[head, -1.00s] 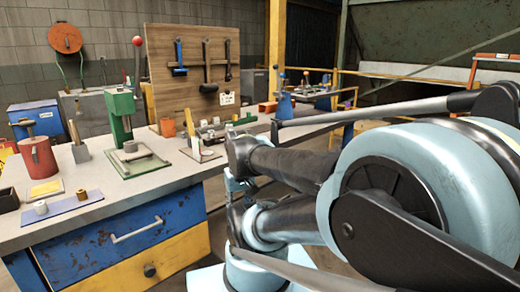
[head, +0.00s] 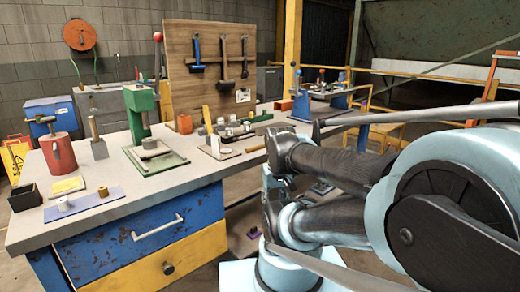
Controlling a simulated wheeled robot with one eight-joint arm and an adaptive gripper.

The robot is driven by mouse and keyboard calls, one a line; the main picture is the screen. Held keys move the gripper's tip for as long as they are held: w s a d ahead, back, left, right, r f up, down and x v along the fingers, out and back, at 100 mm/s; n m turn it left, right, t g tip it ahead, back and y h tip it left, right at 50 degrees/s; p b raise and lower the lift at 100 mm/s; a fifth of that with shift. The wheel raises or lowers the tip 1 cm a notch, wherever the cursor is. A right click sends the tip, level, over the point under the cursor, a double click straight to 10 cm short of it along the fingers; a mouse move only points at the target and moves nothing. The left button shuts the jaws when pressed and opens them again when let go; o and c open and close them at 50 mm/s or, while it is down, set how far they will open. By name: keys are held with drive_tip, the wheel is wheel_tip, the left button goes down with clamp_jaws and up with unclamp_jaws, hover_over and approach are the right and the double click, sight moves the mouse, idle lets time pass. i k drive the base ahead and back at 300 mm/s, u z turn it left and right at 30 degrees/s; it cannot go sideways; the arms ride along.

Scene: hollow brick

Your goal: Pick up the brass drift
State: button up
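I cannot tell for certain which thing is the brass drift. A small brass-coloured cylinder (head: 103,191) stands on a blue mat (head: 84,205) at the front left of the workbench, beside a pale ring-like part (head: 64,204). An upright yellow-brown bar (head: 207,119) stands further back, right of the green press (head: 142,120). My arm fills the right side of the head view, apart from both. I cannot make out my gripper's fingers.
The workbench (head: 215,172) also holds a red cylinder (head: 59,154), a dark open box (head: 25,197) and a grey block with a wooden handle (head: 98,147). A tool board (head: 185,88) stands behind. Yellow railings are at the back right.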

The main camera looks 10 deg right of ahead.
sight(250, 150)
drive_tip(key=z, duration=1)
drive_tip(key=k, duration=1.5)
drive_tip(key=u, duration=0.3)
drive_tip(key=i, duration=1)
